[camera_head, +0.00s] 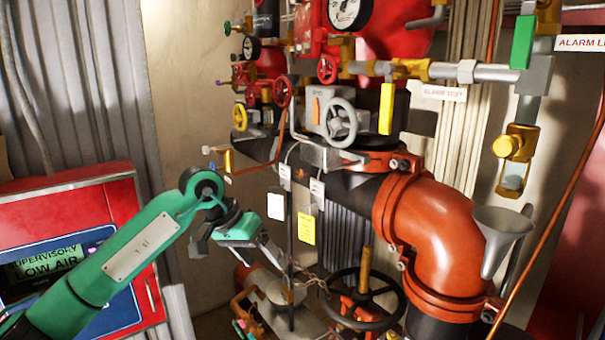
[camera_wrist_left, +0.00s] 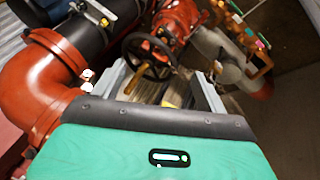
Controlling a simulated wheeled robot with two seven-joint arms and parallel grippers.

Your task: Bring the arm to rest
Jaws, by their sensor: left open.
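My left arm (camera_head: 150,245), green with a pale plate, comes in from the lower left and bends down at a dark wrist joint. My left gripper (camera_head: 278,266) points down and to the right, in front of the dark pipework. In the left wrist view its two grey fingers (camera_wrist_left: 163,88) stand apart with nothing between them. Beyond them are a black handwheel (camera_wrist_left: 149,56) and a yellow-brown stem; I cannot tell the exact distance. The handwheel also shows in the head view (camera_head: 384,318). My right gripper is in neither view.
A red panel (camera_head: 118,197) with a lit screen stands at the left behind my arm. A large orange elbow pipe (camera_head: 440,225), a grey funnel (camera_head: 499,236) and several valves and gauges crowd the middle and right. Hanging tags (camera_head: 307,229) are near the gripper.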

